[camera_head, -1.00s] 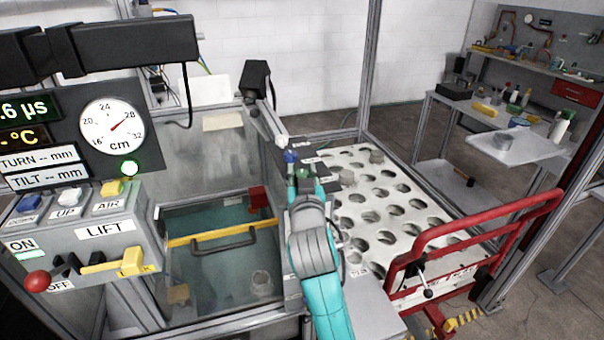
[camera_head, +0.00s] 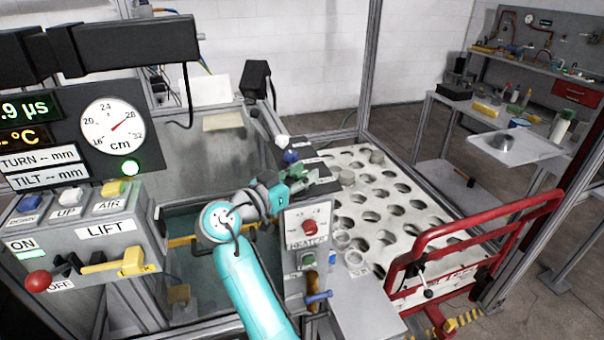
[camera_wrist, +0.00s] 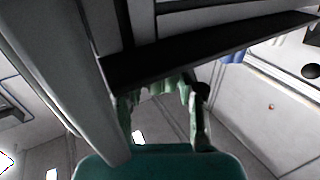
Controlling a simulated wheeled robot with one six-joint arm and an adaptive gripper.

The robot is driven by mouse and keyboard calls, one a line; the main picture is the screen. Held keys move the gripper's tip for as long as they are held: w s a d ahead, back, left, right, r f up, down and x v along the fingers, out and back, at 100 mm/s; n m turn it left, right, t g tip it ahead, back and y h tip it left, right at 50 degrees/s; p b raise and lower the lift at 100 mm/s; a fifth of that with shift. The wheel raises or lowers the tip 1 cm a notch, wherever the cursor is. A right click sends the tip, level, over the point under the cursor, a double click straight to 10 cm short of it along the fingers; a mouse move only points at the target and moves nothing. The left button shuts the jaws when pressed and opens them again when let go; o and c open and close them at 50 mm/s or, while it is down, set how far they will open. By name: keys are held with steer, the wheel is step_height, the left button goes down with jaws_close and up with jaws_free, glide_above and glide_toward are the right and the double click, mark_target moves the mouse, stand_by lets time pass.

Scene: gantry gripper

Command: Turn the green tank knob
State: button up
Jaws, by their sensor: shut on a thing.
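The green knob (camera_wrist: 158,92) with a scalloped edge shows in the wrist view, partly covered by dark and grey parts in front of it. In the head view it is hidden at my gripper (camera_head: 304,178). My gripper is shut on the knob, at the top of the tank's right side. A blue knob (camera_head: 290,156) stands just behind my gripper, and it also shows in the wrist view (camera_wrist: 232,57). How far the green knob is turned cannot be told.
The heater panel (camera_head: 307,245) with a red knob (camera_head: 310,227) stands just in front of my gripper. A white perforated plate (camera_head: 400,210) is to the right. A red rail (camera_head: 485,228) stands front right. The lift panel (camera_head: 110,229) is at left.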

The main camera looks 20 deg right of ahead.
mark_target(302, 173)
steer(key=shift+m+g+h, duration=0.9)
steer(key=shift+m+g, duration=0.7)
steer(key=shift+g, duration=0.8)
steer(key=shift+f+g, duration=0.1)
steer(key=shift+g, duration=0.2)
steer(key=o, duration=1.2)
steer(key=shift+c, duration=0.2)
step_height(302, 173, up, 10)
steer(key=shift+r, duration=0.1)
steer(key=shift+s, duration=0.1)
